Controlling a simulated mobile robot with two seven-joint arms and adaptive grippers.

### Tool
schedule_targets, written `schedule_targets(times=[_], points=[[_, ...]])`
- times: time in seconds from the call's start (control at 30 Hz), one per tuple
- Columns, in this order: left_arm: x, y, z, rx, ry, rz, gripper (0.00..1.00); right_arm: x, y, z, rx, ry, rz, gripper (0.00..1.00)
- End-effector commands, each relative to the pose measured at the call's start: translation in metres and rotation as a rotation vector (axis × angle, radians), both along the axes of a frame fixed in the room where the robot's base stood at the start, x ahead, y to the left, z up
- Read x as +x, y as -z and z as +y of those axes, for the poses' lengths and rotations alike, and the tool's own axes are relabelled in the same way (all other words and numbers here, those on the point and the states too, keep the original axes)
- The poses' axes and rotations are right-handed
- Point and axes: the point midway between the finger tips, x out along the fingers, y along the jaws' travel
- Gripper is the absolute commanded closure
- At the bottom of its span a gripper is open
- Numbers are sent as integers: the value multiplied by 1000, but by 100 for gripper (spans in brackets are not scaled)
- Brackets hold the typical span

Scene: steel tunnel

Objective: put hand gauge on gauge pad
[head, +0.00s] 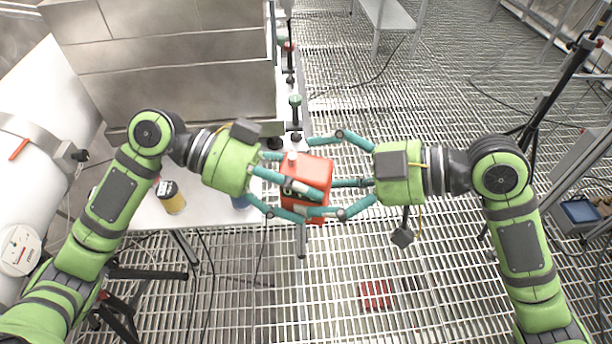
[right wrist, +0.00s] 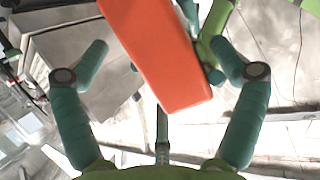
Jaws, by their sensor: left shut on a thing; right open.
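The hand gauge looks like the orange-red block (head: 318,172) held in the air in the middle of the head view, off the right end of the table. My left gripper (head: 300,194) is shut on it, and its fingers hide part of the front. My right gripper (head: 345,178) is open, with its fingers spread around the block from the right. In the right wrist view the orange block (right wrist: 158,55) hangs between the spread fingers, apart from both tips. A red square (head: 375,294) lies low on the grating floor; I cannot tell whether it is the gauge pad.
A white table (head: 210,208) carries a yellow jar with a dark top (head: 171,197). A large steel box (head: 170,60) stands behind it. A black stand (head: 545,110) is at the right, near a blue-topped box (head: 580,212). Cables cross the floor. The grating below the grippers is mostly free.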

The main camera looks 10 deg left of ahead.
Motion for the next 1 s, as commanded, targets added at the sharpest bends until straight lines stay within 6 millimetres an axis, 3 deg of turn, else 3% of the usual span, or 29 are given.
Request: schedule_targets(times=[0.23, 0.6, 0.63, 0.8, 0.87, 0.9, 0.97, 1.0], points=[[0, -1, 0, -2, 0, -1, 80, 3, 11, 28, 2, -1, 1, 5], [0, -1, 0, -2, -1, -1, 80, 3, 14, 33, 0, 1, 0, 5], [0, -1, 0, -2, -1, -1, 80, 3, 14, 33, 0, 1, 0, 9], [0, -1, 0, -2, 1, -2, 80, 3, 14, 33, 0, 1, 0, 75], [0, -1, 0, -2, 1, -2, 80, 3, 14, 33, -1, 1, 0, 76], [0, -1, -1, -3, 2, -1, 28, 3, 13, 33, 1, 1, 0, 76], [-1, -1, -1, -3, 2, -2, 4, 3, 13, 33, 0, 0, 0, 76], [0, -1, -1, -3, 2, -2, 4, 3, 13, 33, 0, 0, 0, 76]])
